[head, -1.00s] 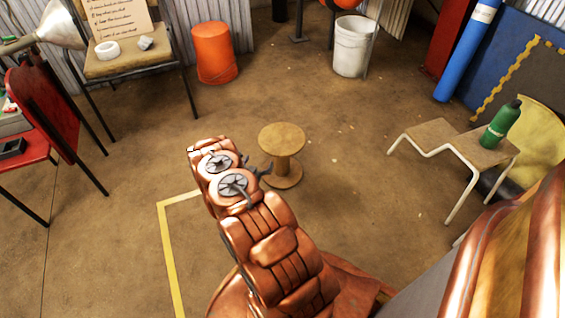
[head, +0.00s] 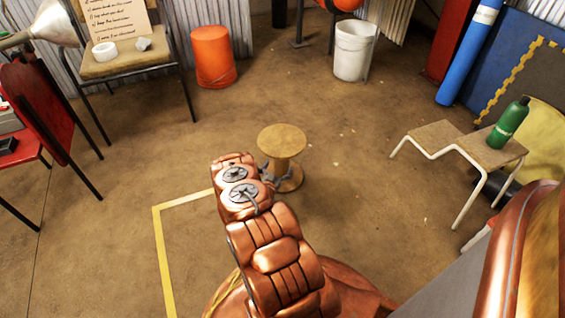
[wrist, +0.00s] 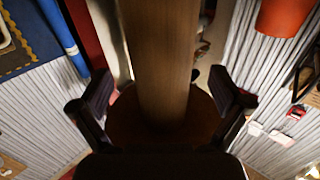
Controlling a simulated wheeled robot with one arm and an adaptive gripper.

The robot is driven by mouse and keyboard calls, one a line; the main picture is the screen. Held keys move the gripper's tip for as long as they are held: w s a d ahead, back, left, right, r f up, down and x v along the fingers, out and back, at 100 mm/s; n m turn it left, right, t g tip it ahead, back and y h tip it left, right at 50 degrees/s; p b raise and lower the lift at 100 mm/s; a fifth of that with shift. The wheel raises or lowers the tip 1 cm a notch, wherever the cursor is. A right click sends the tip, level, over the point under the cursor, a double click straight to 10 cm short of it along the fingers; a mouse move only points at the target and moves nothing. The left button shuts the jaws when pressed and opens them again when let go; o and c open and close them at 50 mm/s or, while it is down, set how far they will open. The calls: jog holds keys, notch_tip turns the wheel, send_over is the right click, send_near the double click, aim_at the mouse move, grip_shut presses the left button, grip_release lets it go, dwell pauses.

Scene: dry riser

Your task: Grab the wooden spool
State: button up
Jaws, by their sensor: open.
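The wooden spool (head: 283,140) stands upright on the floor in the head view, with a round top, a narrower column and a round base. My arm hides part of its left side. In the wrist view its column (wrist: 160,65) runs down the middle, between the two dark fingers of my gripper (wrist: 161,88). The fingers are open, one on each side, with a visible gap to the column. A dark brown round flange (wrist: 150,128) lies behind the fingers. In the head view my gripper (head: 270,176) is mostly hidden beside the column.
A green bottle (head: 509,123) stands on a stepped wooden stand (head: 437,134) to the right. An orange bucket (head: 214,56) and a white bin (head: 353,52) stand behind. Chairs are at the left, including a red one (head: 40,108). The floor around the spool is clear.

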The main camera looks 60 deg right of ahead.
jog(key=shift+x, duration=1.05)
jog(key=c, duration=1.9)
jog(key=shift+r, duration=0.1)
